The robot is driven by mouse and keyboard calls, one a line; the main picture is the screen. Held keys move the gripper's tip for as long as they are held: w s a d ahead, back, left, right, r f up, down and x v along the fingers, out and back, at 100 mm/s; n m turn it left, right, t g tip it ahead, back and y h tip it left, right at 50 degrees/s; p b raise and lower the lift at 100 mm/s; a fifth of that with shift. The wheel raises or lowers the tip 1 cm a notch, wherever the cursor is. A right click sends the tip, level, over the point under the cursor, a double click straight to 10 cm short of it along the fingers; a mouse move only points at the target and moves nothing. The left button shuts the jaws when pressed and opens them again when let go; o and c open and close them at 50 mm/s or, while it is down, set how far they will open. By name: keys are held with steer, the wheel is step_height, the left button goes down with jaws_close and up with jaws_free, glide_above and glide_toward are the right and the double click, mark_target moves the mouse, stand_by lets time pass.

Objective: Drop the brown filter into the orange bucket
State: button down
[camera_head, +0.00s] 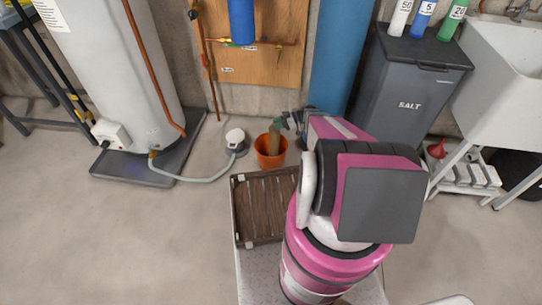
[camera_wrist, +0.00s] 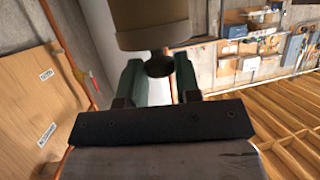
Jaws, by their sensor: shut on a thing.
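The orange bucket (camera_head: 270,161) stands on the floor near the back wall in the head view. The brown filter (camera_head: 274,138) is upright, with its lower end at or inside the bucket's mouth; I cannot tell how deep it reaches. My gripper (camera_head: 286,122) is shut on the filter near its upper end, above the bucket. In the wrist view the filter (camera_wrist: 150,22) fills the top middle, and the green fingers of my gripper (camera_wrist: 158,75) close around a narrow dark part at its end. The bucket is not visible in the wrist view.
A brown slatted tray (camera_head: 238,212) lies in front of the bucket. A white-topped device (camera_head: 235,138) with a grey hose stands left of it. The water heater (camera_head: 108,70) is further left. A grey salt bin (camera_head: 408,90) and blue cylinder (camera_head: 340,50) stand right. The left floor is clear.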

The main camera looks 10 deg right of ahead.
steer(key=c, duration=0.8)
jaws_free()
steer(key=shift+o, duration=0.2)
steer(key=v, duration=0.7)
steer(key=shift+d+r, duration=0.15)
steer(key=shift+d, duration=0.1)
